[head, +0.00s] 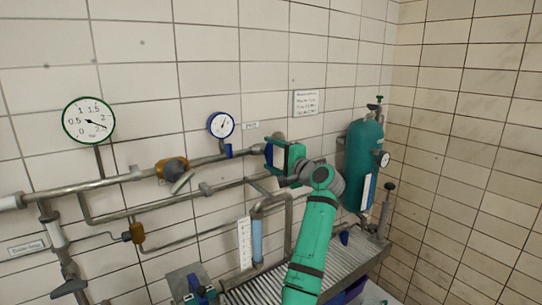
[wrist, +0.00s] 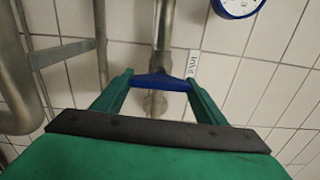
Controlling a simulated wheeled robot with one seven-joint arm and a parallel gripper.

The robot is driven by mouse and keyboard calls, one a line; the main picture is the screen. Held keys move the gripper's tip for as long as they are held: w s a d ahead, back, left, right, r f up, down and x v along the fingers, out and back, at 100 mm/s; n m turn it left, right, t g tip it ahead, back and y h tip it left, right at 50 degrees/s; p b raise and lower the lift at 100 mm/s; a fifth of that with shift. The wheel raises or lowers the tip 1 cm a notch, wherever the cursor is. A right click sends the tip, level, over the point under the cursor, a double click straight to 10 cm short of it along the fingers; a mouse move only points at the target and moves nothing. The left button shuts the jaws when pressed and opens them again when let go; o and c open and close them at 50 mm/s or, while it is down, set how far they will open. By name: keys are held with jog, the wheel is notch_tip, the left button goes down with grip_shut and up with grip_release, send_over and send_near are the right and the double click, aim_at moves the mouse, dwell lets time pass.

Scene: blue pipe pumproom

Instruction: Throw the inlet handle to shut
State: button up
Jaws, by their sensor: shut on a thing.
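The blue inlet handle (wrist: 160,83) lies crosswise between the two green fingers of my gripper (wrist: 159,81) in the wrist view. The fingers are shut on it, one at each end. Behind it is a grey metal pipe (wrist: 165,30) with a round fitting (wrist: 155,104). A small label reading "Inlet" (wrist: 193,64) is on the wall beside it. In the head view, my gripper (head: 272,152) is at the wall piping with a bit of the blue handle (head: 268,154) showing. My gripper hides most of the valve there.
A blue-rimmed gauge (head: 221,125) and an orange valve (head: 172,168) are left of my gripper. A green-rimmed gauge (head: 88,120) is farther left. A teal cylinder (head: 362,160) stands close on the right. A slatted bench (head: 345,262) lies below my arm.

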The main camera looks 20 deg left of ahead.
jog(key=o, duration=1.1)
jog(key=shift+c, duration=0.2)
jog(key=shift+d, duration=0.15)
jog(key=v, duration=1)
jog(key=shift+s+d, duration=0.25)
jog(key=shift+f, duration=0.1)
